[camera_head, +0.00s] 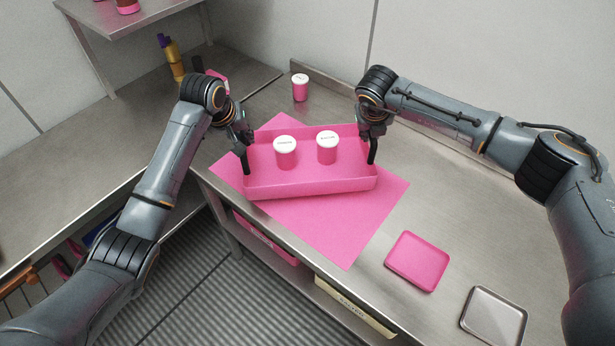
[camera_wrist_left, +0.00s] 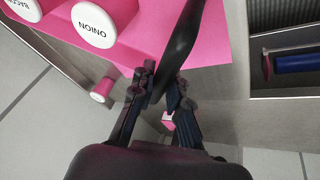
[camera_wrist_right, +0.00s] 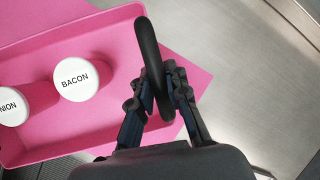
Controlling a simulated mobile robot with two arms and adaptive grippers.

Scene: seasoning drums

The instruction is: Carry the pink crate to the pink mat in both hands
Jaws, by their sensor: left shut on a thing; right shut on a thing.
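The pink crate (camera_head: 310,187) is a shallow open box over the pink mat (camera_head: 345,230) on the steel counter. Its sides run turned relative to the mat's, and mat shows in front of it. I cannot tell whether its base touches the mat. Two pink drums with white lids stand inside, ONION (camera_head: 286,157) on the left and BACON (camera_head: 327,150) on the right. My left gripper (camera_head: 243,138) is shut on the black handle at the crate's left end. My right gripper (camera_head: 371,134) is shut on the right handle (camera_wrist_right: 148,45).
A pink drum (camera_head: 300,91) stands behind the crate. A pink tray (camera_head: 418,261) and a metal tray (camera_head: 493,318) lie at the front right. The counter's front edge runs just past the mat's left side. Bottles (camera_head: 171,58) stand at the back left. The counter right of the crate is clear.

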